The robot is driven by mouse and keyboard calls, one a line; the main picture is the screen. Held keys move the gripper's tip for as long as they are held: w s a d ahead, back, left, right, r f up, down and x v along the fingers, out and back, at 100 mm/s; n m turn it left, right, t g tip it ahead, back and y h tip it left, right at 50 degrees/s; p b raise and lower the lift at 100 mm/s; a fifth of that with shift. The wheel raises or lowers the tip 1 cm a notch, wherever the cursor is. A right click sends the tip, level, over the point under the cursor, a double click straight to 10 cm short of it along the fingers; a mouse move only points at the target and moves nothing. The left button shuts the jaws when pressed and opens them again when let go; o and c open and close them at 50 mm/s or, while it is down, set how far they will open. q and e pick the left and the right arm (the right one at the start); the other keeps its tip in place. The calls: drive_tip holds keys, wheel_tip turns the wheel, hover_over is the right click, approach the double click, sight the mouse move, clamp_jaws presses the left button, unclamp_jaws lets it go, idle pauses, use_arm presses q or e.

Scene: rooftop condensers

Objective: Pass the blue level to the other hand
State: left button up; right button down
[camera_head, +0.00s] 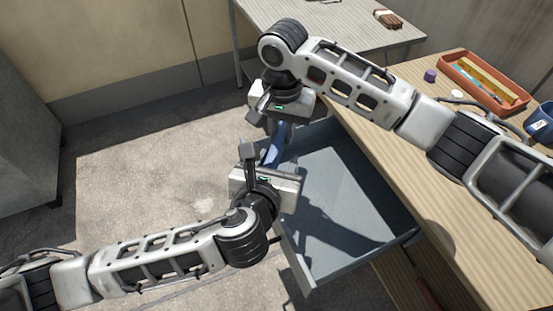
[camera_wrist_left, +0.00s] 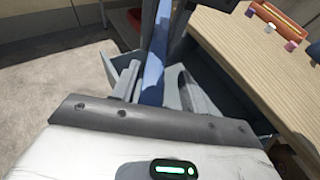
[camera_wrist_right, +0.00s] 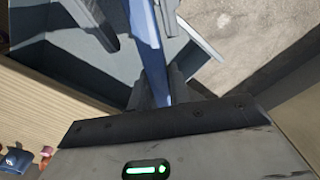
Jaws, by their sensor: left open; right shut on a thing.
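The blue level (camera_head: 274,146) is held out between my two grippers, above the open drawer's left side in the head view. My right gripper (camera_head: 274,120) is shut on one end of it; in the right wrist view the level (camera_wrist_right: 149,50) runs up from between the fingers. My left gripper (camera_head: 262,158) is open at the other end. In the left wrist view the level (camera_wrist_left: 153,72) passes between the open left fingers, one on each side. Whether either left finger touches it I cannot tell. Both ends of the level are partly hidden by the grippers.
A grey drawer (camera_head: 345,200) stands open and looks empty below the grippers. The wooden bench (camera_head: 400,140) holds an orange tray (camera_head: 452,68) with several items, a blue mug (camera_head: 541,124) and a small purple object (camera_head: 430,75). Another table (camera_head: 330,22) stands behind. Floor at left is clear.

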use_arm(q)
drive_tip(key=shift+w, duration=0.1)
drive_tip(key=shift+d, duration=0.1)
clamp_jaws()
use_arm(e)
drive_tip(key=shift+a, duration=0.1)
drive_tip(key=c, duration=1.2)
unclamp_jaws()
